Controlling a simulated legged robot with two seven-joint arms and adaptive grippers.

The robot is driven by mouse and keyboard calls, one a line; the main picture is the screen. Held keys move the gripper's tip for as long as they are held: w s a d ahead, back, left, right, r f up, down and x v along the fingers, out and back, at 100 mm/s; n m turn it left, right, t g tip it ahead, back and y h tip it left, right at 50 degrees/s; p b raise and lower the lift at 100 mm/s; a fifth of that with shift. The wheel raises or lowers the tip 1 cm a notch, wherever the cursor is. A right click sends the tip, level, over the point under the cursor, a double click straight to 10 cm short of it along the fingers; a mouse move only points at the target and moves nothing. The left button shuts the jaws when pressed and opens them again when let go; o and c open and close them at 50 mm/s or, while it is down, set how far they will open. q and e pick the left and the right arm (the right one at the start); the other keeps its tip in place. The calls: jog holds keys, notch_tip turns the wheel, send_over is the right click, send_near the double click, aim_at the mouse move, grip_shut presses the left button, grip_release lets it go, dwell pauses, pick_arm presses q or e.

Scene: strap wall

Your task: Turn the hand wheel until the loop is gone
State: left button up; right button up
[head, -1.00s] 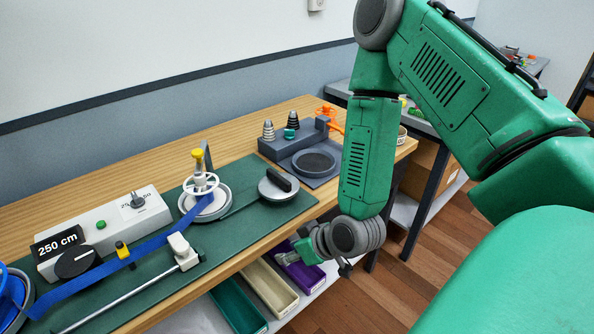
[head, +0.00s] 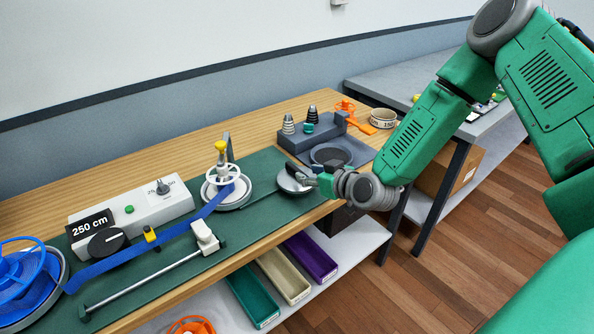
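The white hand wheel (head: 223,174) with a yellow knob (head: 220,146) stands on a round grey spool base (head: 231,196) on the green mat. A blue strap (head: 150,247) runs from the blue reel (head: 22,287) at the left edge to this base. It looks fairly straight between them; I make out no clear loop. My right gripper (head: 304,175) is at the grey disc (head: 291,184) with the dark handle, right of the hand wheel and apart from it. Its fingers overlap the handle in the picture, so their opening and any contact are unclear. My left gripper is out of view.
A grey control box (head: 130,212) with a "250 cm" display (head: 92,226) stands behind the strap. A white slider on a rod (head: 203,237) lies in front. A dark grey stand (head: 312,136) with cones is behind my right gripper. Coloured bins (head: 283,277) sit on the shelf below.

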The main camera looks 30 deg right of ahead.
aim_at(297, 169)
jog(key=shift+x, duration=3)
grip_shut()
